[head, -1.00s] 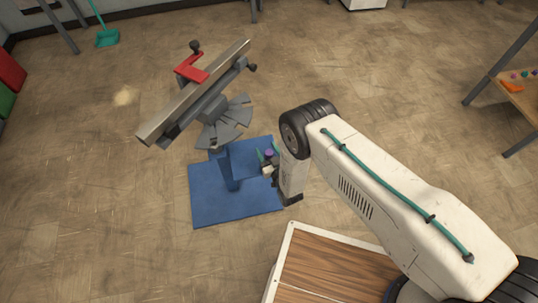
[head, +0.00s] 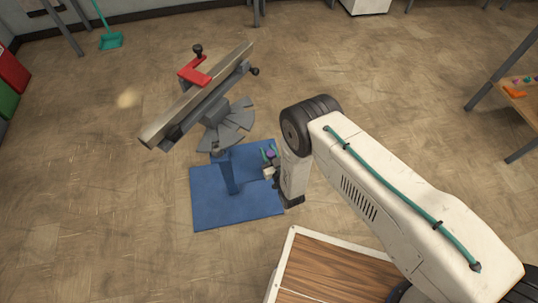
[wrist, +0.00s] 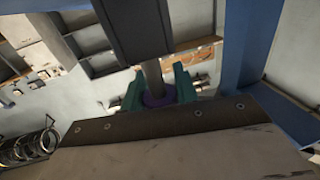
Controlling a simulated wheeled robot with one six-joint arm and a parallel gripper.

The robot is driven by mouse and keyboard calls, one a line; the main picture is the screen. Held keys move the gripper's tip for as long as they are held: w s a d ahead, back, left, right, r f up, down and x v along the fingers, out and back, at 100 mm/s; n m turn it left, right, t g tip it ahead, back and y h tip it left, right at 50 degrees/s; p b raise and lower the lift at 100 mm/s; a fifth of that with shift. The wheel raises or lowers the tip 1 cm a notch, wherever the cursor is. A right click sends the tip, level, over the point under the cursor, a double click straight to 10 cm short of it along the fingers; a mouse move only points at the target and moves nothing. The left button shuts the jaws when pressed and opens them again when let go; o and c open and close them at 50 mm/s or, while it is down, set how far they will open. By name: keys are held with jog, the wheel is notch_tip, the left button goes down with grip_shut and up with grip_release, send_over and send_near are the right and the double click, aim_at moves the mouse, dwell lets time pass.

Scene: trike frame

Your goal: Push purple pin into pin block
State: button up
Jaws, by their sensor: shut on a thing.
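The purple pin shows as a small purple spot (head: 270,153) in the head view. In the wrist view its purple collar (wrist: 158,99) sits between the two teal fingers of my gripper (wrist: 157,85), which is shut on it. A grey shaft (wrist: 153,73) runs from the collar up to a dark block (wrist: 135,28), which may be the pin block. Whether the shaft enters the block or only meets it I cannot tell. In the head view my gripper (head: 268,154) is just right of the blue stand's post (head: 228,172), above its base plate.
The blue base plate (head: 210,205) lies on the floor. Above the stand are grey fanned plates (head: 232,122) and a long metal beam (head: 195,95) with a red clamp (head: 194,70). A shelf (head: 522,105) stands far right.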

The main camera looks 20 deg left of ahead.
jog(key=shift+r, duration=0.8)
jog(key=s+a+r+v, duration=0.1)
jog(key=a+v, duration=0.1)
jog(key=v, duration=1.3)
jog(key=shift+s+d, duration=0.3)
jog(key=shift+s, duration=0.35)
jog(key=shift+r, duration=0.1)
jog(key=shift+r, duration=2.7)
